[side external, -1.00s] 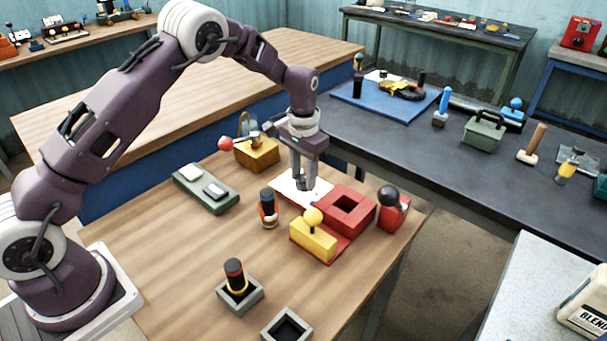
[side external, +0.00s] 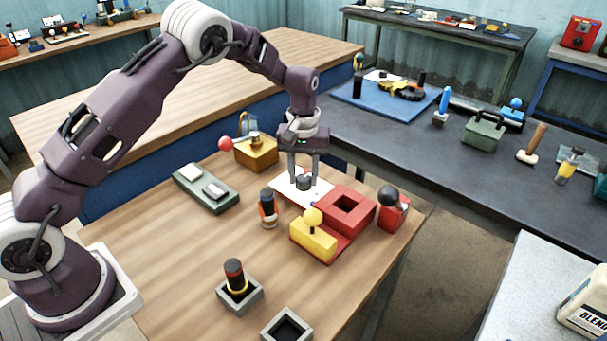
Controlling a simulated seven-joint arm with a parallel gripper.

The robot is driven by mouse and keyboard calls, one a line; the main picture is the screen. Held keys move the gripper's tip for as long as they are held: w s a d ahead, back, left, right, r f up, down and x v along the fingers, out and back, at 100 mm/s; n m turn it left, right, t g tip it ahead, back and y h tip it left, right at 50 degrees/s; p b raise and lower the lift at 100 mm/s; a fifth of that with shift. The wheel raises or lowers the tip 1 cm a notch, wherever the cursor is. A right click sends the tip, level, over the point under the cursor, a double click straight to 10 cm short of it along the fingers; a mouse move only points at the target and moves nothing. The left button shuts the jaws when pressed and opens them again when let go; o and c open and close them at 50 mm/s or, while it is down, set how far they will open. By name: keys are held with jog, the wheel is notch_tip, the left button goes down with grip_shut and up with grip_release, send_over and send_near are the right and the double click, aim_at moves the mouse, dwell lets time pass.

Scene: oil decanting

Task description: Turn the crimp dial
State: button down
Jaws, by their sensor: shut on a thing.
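My gripper (side external: 304,180) points straight down over the white plate (side external: 286,190) near the middle of the wooden table. It is shut on a small dark grey dial (side external: 304,183), with one finger on each side of it. The dial sits at the plate's far part, and its markings are too small to read. I take this to be the crimp dial.
Close by stand a red block with a square opening (side external: 349,203), a yellow block with a yellow knob (side external: 313,238) and a dark bottle (side external: 268,207). A brass box with a red-balled lever (side external: 256,153) stands behind left.

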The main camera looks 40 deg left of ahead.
aim_at(304, 178)
dwell(0.3)
jog(key=c, duration=0.9)
grip_release()
notch_tip(304, 178, up, 7)
jog(key=shift+r, duration=0.1)
